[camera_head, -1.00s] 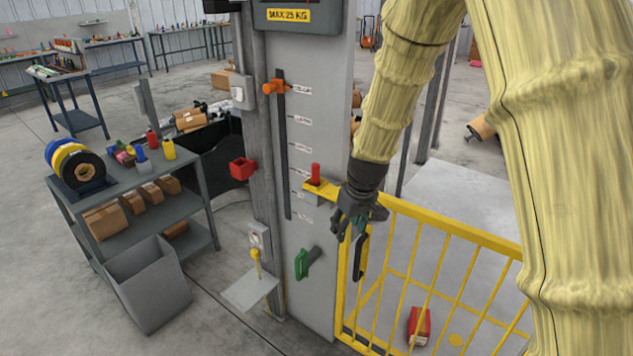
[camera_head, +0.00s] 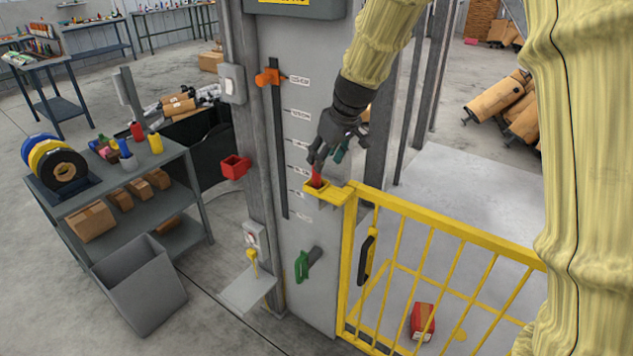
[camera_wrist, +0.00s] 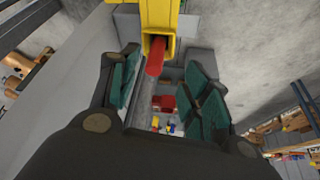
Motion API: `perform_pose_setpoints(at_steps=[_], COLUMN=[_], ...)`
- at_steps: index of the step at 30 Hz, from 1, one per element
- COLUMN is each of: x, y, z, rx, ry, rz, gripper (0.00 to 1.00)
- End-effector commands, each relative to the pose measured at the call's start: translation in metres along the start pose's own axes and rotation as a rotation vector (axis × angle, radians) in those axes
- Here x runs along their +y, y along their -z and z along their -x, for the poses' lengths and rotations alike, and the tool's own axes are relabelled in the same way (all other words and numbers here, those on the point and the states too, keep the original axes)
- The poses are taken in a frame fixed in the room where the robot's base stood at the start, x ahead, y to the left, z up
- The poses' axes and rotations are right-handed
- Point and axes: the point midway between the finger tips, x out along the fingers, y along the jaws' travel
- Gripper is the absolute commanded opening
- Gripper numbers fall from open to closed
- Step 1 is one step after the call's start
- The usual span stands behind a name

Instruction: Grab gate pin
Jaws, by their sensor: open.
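The red gate pin (camera_head: 317,178) stands in a yellow bracket (camera_head: 342,193) at the top corner of the yellow gate (camera_head: 430,229). My gripper (camera_head: 318,163) is open just above the pin, its fingers pointing down at it. In the wrist view the red pin (camera_wrist: 155,57) pokes out of the yellow bracket (camera_wrist: 158,18) and lies between the green-padded fingers of my gripper (camera_wrist: 162,85), nearer the left finger. I see a gap between the pads and the pin. The pin's lower part is hidden inside the bracket.
The grey post (camera_head: 300,230) stands right behind the bracket, with an orange lever (camera_head: 268,77) and a green handle (camera_head: 302,266). A red holder (camera_head: 235,167) is fixed to its left. A red box (camera_head: 422,321) lies on the floor behind the gate bars.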

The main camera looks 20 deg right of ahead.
Motion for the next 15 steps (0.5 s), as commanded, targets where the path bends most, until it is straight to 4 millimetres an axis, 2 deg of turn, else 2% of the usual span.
perform_pose_setpoints(at_steps=[3,11,15], x=[0.002,0.001,0.001], y=[0.004,0.006,0.007], z=[-0.015,-0.028,-0.044], rx=[-0.007,-0.009,-0.01], ry=[0.002,0.004,0.004], rz=[0.0,0.001,0.0], gripper=[0.47,0.47,0.47])
